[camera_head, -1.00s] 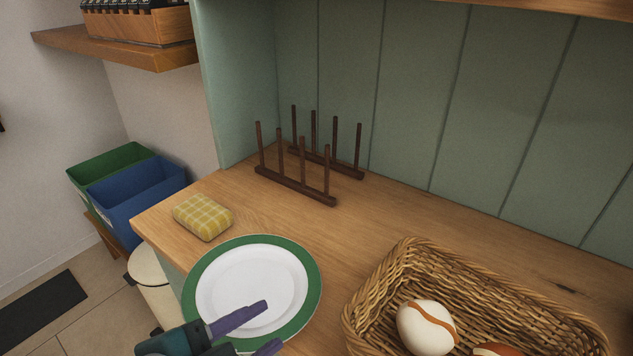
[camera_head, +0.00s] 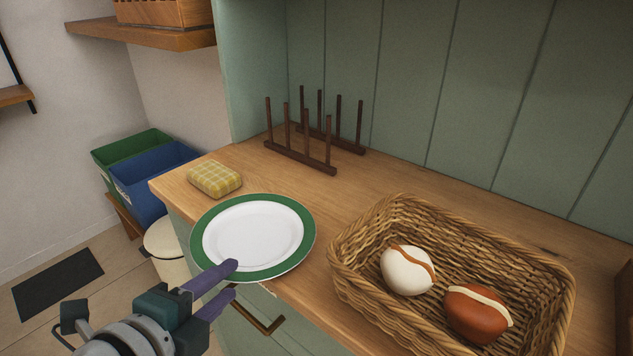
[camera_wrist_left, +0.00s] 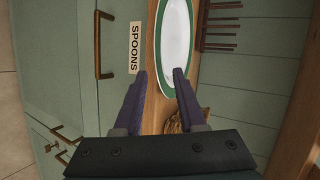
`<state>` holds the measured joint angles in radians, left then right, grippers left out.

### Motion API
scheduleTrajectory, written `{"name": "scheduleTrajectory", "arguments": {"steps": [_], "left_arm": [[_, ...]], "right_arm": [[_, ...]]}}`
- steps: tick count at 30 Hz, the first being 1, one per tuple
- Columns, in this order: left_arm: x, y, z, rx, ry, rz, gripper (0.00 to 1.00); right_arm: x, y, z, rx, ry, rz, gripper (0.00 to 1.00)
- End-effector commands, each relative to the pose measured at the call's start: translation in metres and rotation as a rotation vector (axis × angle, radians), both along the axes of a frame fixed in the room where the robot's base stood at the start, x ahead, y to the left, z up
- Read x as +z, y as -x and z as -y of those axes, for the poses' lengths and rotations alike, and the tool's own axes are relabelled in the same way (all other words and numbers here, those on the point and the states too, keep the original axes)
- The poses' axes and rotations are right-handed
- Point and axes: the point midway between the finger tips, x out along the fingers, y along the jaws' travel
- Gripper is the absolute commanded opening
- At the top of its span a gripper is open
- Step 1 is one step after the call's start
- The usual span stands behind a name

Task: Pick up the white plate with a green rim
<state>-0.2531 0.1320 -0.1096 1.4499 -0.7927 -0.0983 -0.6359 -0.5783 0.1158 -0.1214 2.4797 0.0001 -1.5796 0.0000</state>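The white plate with a green rim (camera_head: 253,235) lies on the wooden counter near its front edge. It also shows in the left wrist view (camera_wrist_left: 176,40), seen beyond and partly between the fingers. My left gripper (camera_head: 234,277) is at the plate's front rim, with its upper purple finger overlapping the rim in the head view and the other finger lower. In the left wrist view the fingers of the gripper (camera_wrist_left: 160,74) are spread apart, and the rim does not look clamped. Whether a finger touches the plate I cannot tell. My right gripper is not in view.
A wicker basket (camera_head: 345,285) with two egg-like objects stands right of the plate. A yellow checked sponge (camera_head: 214,179) lies behind left. A dark wooden rack (camera_head: 300,157) stands at the back. A drawer handle (camera_head: 257,319) is below the counter edge.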

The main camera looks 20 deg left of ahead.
Motion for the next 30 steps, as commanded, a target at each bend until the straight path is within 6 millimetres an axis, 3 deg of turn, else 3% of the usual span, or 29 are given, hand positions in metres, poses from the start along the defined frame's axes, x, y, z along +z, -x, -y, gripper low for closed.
{"name": "scheduleTrajectory", "arguments": {"steps": [3, 11, 21, 30], "left_arm": [[-0.0052, -0.012, -0.0006, 0.0, -0.001, 0.002, 0.4], [-0.0057, -0.0139, -0.0006, 0.0, 0.0, 0.0, 0.4], [-0.0058, -0.0137, -0.0007, 0.001, 0.0, 0.0, 0.02], [-0.0057, -0.0136, -0.0008, 0.001, 0.0, 0.0, 0.0]], "right_arm": [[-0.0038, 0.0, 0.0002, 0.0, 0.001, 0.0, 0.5], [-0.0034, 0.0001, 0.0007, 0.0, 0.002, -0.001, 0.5], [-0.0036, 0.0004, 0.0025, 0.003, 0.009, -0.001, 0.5], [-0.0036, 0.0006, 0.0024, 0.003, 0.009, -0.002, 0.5]]}}
